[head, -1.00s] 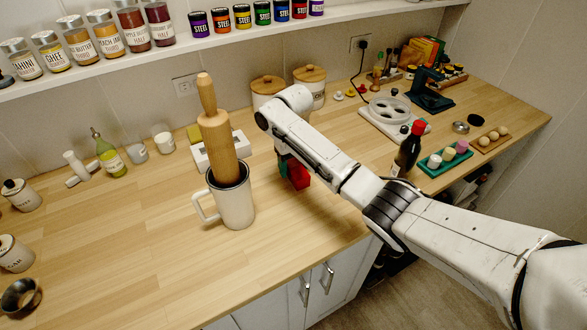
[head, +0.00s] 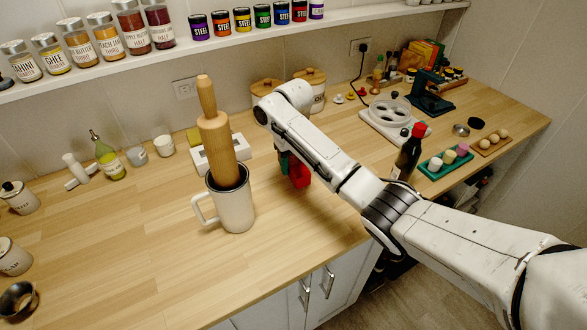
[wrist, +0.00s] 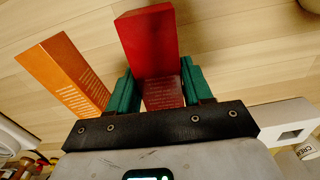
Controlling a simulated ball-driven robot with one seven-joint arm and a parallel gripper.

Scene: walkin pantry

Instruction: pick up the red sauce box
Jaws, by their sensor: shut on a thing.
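The red sauce box (head: 300,174) shows beside and partly behind my forearm in the head view, to the right of the white mug. In the wrist view the red box (wrist: 148,40) sits between the two green fingers of my gripper (wrist: 160,90), which is shut on it. The box's far end sticks out beyond the fingertips. In the head view my gripper (head: 286,166) is mostly hidden by my arm. The box appears just above the wooden counter; the exact gap is hard to tell.
A white mug (head: 235,208) holding a rolling pin stands close to the left of the box. An orange box (wrist: 62,72) is left of my gripper in the wrist view. A dark bottle with a red cap (head: 408,155) stands right of my arm. The front-left counter is mostly clear.

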